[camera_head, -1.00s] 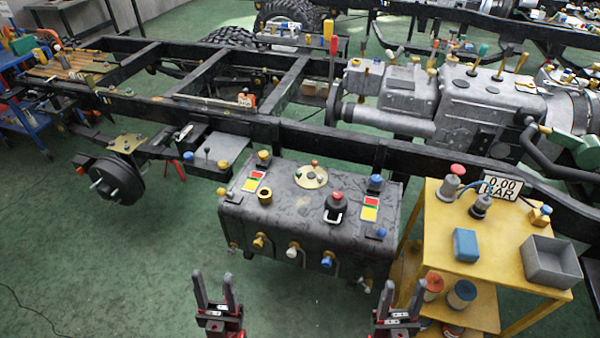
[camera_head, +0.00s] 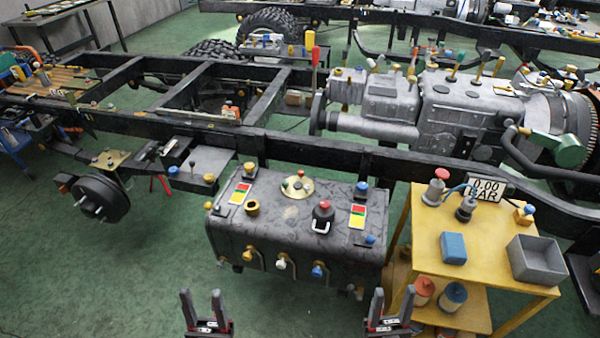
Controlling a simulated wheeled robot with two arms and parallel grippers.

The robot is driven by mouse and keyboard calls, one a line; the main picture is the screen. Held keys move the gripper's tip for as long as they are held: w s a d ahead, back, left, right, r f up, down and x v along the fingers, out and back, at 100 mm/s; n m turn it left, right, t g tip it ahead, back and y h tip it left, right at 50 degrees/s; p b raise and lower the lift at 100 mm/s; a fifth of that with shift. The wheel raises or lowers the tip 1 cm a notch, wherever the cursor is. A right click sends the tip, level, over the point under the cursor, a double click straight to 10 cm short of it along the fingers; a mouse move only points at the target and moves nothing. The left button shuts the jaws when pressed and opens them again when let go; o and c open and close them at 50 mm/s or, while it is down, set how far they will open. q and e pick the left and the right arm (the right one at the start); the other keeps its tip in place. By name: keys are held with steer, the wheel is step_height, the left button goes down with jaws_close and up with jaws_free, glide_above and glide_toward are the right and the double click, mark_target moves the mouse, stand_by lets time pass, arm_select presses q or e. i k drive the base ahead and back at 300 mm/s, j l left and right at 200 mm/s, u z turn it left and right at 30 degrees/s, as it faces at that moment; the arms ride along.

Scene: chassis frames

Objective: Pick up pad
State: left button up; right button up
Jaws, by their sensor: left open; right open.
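A small blue block (camera_head: 453,248), which looks like the pad, lies flat on the top of the yellow cart (camera_head: 425,228) at the right. My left gripper (camera_head: 201,295) is at the bottom edge, below and in front of the dark tank. My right gripper (camera_head: 392,293) is at the bottom edge, left of the cart and lower in the picture than the block. Both grippers have their fingers apart and hold nothing. Neither touches the block.
A grey bin (camera_head: 537,259), a pressure display (camera_head: 487,190) and several fittings share the cart top with the block. The dark tank (camera_head: 290,222) stands left of the cart under the chassis frame (camera_head: 320,150). Green floor (camera_head: 130,270) is clear at the lower left.

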mark_target(452, 248)
steer(key=z, duration=1.2)
